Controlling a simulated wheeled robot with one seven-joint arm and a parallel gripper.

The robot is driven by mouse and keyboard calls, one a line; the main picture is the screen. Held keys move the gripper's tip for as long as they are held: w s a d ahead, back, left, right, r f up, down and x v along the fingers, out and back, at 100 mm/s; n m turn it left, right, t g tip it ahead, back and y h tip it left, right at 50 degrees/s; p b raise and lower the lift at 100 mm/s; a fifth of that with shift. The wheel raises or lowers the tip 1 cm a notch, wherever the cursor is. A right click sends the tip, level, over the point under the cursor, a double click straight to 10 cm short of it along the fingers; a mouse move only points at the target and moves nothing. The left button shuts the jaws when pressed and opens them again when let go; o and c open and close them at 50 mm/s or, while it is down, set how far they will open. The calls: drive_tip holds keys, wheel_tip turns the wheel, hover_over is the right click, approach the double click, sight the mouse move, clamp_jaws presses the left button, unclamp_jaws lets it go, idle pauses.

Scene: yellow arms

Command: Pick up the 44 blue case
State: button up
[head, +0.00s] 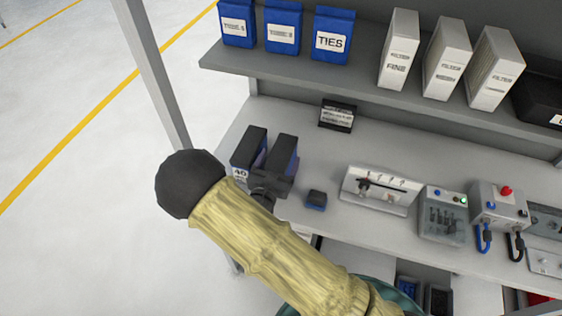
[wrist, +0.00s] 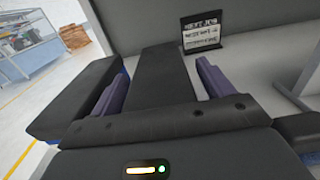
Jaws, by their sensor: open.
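Two upright cases with black tops and blue sides stand side by side at the left end of the workbench. The left case (head: 248,148) carries a label that looks like 40; it also shows at the left of the wrist view (wrist: 75,98). The right case (head: 283,152) has its label hidden behind my gripper, so I cannot read a 44. My gripper (head: 270,182) is at the front of this right case. In the wrist view, its two open purple-grey fingers (wrist: 162,88) lie either side of the right case's black top (wrist: 165,70). I cannot tell whether they touch it.
A small dark blue-based block (head: 316,200) sits right of the cases. A sign (head: 338,116) stands behind them. Control boxes (head: 443,214) fill the bench's right. A shelf (head: 290,70) with blue and white boxes hangs above. A post (head: 153,70) rises at left.

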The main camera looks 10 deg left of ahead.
idle(0.3)
drive_tip(key=c, duration=1.4)
drive_tip(key=shift+o, duration=0.2)
drive_tip(key=shift+r, duration=0.1)
wheel_tip(320, 180, up, 10)
drive_tip(key=shift+w+f+b, duration=0.1)
drive_tip(key=shift+b, duration=0.55)
